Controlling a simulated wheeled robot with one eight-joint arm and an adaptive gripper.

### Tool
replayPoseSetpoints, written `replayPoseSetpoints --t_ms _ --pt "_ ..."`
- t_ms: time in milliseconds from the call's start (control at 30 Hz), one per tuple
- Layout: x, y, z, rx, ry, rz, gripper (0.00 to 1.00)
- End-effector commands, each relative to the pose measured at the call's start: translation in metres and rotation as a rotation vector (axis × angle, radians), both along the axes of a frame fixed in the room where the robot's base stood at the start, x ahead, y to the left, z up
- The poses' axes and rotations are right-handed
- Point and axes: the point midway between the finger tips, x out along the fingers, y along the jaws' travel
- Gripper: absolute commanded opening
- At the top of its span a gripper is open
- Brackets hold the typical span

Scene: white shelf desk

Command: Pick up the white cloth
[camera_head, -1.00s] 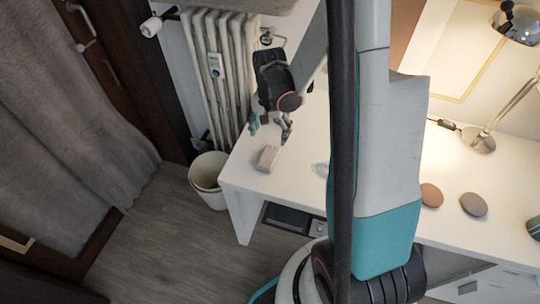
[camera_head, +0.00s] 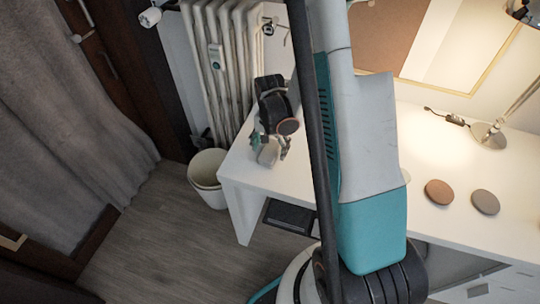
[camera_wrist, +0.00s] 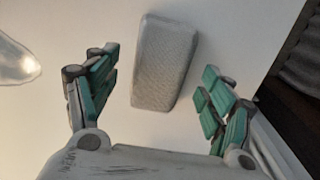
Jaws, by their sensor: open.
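The white cloth (camera_wrist: 164,62) is a small pale grey-white block with a woven texture, lying on the white desk. In the wrist view it lies between and just beyond my open fingers, apart from both. My gripper (camera_wrist: 160,97) has teal finger pads spread wide, with nothing between the tips but desk and the near end of the cloth. In the head view my gripper (camera_head: 270,143) is low over the desk's left end, right at the cloth (camera_head: 268,154), and partly hides it.
The white desk (camera_head: 240,168) ends close to the cloth. A white bin (camera_head: 206,180) stands on the floor beside it and a radiator (camera_head: 222,75) behind. Two round stones (camera_head: 439,192) and a lamp (camera_head: 490,133) are at the right. A clear object (camera_wrist: 15,62) lies left of my fingers.

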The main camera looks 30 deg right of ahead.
Motion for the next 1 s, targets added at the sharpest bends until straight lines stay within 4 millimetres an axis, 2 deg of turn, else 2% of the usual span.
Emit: replayPoseSetpoints --t_ms 200,400,433,767,1000 --pt "0.0 0.0 -0.001 0.0 0.0 0.0 0.75" --pt "0.0 0.0 -0.001 0.0 0.0 0.0 0.3" --pt "0.0 0.0 -0.001 0.0 0.0 0.0 0.27" --pt "0.0 0.0 0.0 0.0 0.0 0.0 0.27" --pt "0.0 0.0 0.018 0.0 0.0 0.0 0.27"
